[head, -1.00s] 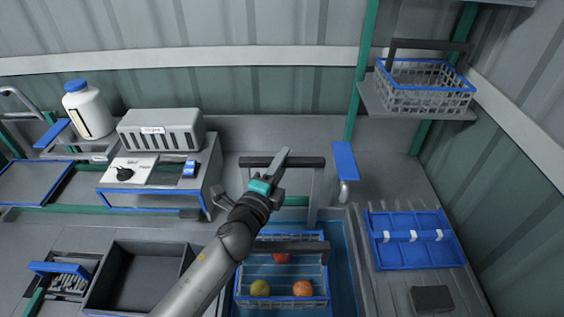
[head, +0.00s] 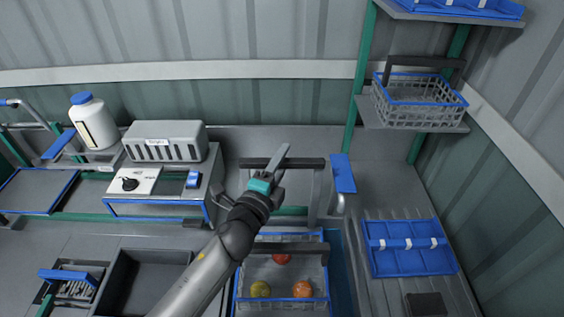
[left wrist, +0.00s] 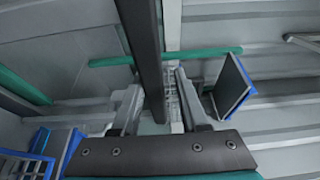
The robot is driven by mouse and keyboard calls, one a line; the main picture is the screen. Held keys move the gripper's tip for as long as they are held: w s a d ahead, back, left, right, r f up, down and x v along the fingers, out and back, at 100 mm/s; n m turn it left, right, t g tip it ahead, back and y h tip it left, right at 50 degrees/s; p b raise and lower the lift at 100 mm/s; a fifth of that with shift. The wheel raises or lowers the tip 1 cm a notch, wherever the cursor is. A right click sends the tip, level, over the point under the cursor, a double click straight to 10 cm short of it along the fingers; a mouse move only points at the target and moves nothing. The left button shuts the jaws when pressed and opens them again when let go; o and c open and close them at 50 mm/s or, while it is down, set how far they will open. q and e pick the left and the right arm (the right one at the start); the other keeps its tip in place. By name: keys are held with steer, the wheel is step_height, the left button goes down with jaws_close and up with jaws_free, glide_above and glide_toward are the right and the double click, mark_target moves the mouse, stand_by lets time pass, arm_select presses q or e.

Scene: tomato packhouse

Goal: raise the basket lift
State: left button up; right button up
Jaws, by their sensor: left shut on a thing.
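The basket lift has a dark crossbar (head: 310,163) on a grey upright frame at the middle of the head view. My left gripper (head: 281,160) is at this bar, shut on it. In the left wrist view the dark bar (left wrist: 143,55) runs between the two fingers (left wrist: 152,98). The lift's basket (head: 282,296), grey with a blue rim, stands below and in front of the bar and holds a red, an orange and a yellowish tomato. A dark handle spans it. My left arm covers part of its left side. My right gripper is out of view.
A blue-topped post (head: 342,174) stands close right of the bar. A blue divided tray (head: 408,262) lies on the right counter. An empty basket (head: 418,98) sits on a shelf above. A grey box (head: 166,141) and dark bin (head: 128,285) are left. The back wall has clear space.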

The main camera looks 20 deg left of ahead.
arm_select(q)
steer(key=o, duration=0.3)
steer(key=shift+f, duration=0.1)
steer(key=shift+s, duration=0.45)
steer(key=s+a+b, duration=0.1)
steer(key=s+b, duration=0.2)
steer(key=s, duration=1.1)
steer(key=shift+s+a, duration=0.15)
steer(key=shift+a, duration=0.25)
